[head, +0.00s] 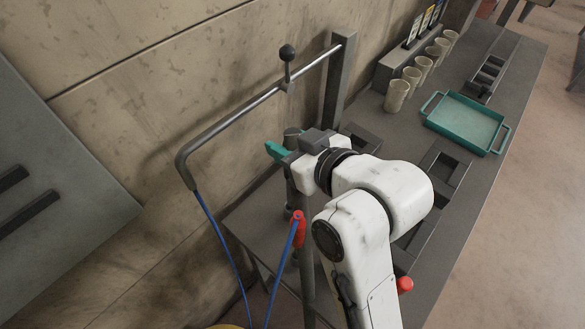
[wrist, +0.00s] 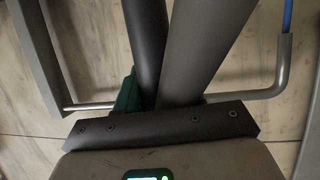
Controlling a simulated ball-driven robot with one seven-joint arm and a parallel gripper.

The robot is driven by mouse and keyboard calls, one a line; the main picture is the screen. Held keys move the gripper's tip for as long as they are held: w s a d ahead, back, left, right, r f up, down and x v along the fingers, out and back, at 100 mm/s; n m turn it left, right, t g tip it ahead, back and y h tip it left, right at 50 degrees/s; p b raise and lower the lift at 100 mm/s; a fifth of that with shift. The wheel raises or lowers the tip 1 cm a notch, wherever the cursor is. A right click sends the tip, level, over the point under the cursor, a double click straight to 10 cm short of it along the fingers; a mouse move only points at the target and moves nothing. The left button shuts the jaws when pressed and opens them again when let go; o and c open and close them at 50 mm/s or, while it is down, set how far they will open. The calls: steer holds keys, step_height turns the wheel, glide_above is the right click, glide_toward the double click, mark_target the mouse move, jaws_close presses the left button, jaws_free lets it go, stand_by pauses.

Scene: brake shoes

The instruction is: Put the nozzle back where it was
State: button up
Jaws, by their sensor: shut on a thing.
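The nozzle shows as a red part (head: 299,228) with a blue hose running from its lower end, in the head view just below my gripper. My gripper (head: 290,155) is at the end of the white arm, in front of the wall and near the bent pipe. It is shut on the nozzle, but its hold is mostly hidden by the arm and gripper body. A teal piece (head: 278,150) sticks out left of the gripper; it also shows in the wrist view (wrist: 128,95). The wrist view shows two dark bars close together above the gripper's plate.
A bent metal pipe (head: 235,112) with a black ball-topped lever (head: 287,54) runs from a post along the wall; the blue hose (head: 222,243) hangs from its end. The bench carries a teal tray (head: 466,122), several cups (head: 397,96) and dark open bins (head: 443,172).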

steer(key=shift+f, duration=2.75)
steer(key=o, duration=1)
steer(key=v, duration=1.2)
